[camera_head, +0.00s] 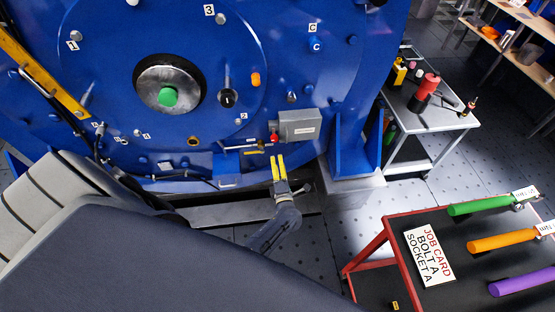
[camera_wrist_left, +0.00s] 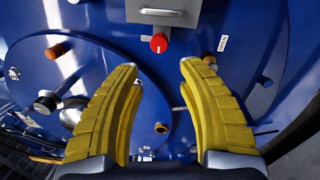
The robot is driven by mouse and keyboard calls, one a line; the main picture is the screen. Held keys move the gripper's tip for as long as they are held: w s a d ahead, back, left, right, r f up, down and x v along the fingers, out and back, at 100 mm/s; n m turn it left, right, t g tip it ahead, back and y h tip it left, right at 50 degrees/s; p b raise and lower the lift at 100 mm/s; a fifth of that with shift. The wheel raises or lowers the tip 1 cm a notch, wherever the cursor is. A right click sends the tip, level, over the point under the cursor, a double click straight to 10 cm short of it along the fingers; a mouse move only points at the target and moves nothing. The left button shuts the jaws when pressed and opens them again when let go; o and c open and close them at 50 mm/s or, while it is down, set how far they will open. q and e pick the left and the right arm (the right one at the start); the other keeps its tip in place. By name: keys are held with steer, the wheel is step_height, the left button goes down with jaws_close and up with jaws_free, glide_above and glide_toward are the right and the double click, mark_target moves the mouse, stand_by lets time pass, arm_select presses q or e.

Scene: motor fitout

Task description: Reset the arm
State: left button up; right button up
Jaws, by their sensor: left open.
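My left gripper (camera_head: 279,168) has yellow fingers and is held in front of the lower part of the large blue motor housing (camera_head: 300,75). In the left wrist view the gripper (camera_wrist_left: 160,72) is open, with nothing between its fingers. A red knob (camera_head: 274,137) sits just beyond the fingertips, beside a grey box (camera_head: 299,125) on the housing. The wrist view also shows the red knob (camera_wrist_left: 159,43) below the grey box (camera_wrist_left: 178,12) with its handle, apart from the fingers. My right gripper is not in view.
A grey cart (camera_head: 440,118) with tools stands right of the motor. A red-framed bench (camera_head: 388,225) at lower right bears a job card (camera_head: 429,257) and green (camera_head: 480,205), orange (camera_head: 502,241) and purple (camera_head: 525,283) handled tools. Patterned floor (camera_head: 335,235) lies open between.

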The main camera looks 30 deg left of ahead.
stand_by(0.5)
arm_select(q)
steer(key=w+d+f+m+h, duration=0.1)
steer(key=d+f+m+h, duration=0.85)
steer(key=m, duration=0.45)
steer(key=s+d+f+m+g+h, duration=0.25)
steer(key=s+f+m, duration=0.35)
steer(key=s+f, duration=0.3)
steer(key=s+d+f+m+g+h, duration=0.1)
steer(key=s+d+f+m+g, duration=0.1)
steer(key=s+f+m+g, duration=0.55)
steer(key=s+a+f+m+g, duration=0.1)
steer(key=s+f, duration=0.3)
steer(key=s, duration=0.8)
steer(key=s+a+f+m+g, duration=0.1)
steer(key=s+a+f, duration=0.2)
steer(key=s, duration=0.9)
steer(key=s+a+f+m+g, duration=0.1)
steer(key=s+f, duration=0.4)
steer(key=s, duration=0.8)
steer(key=shift+a+f+m+y, duration=0.25)
steer(key=shift+a+m+y, duration=0.25)
steer(key=shift+a, duration=0.4)
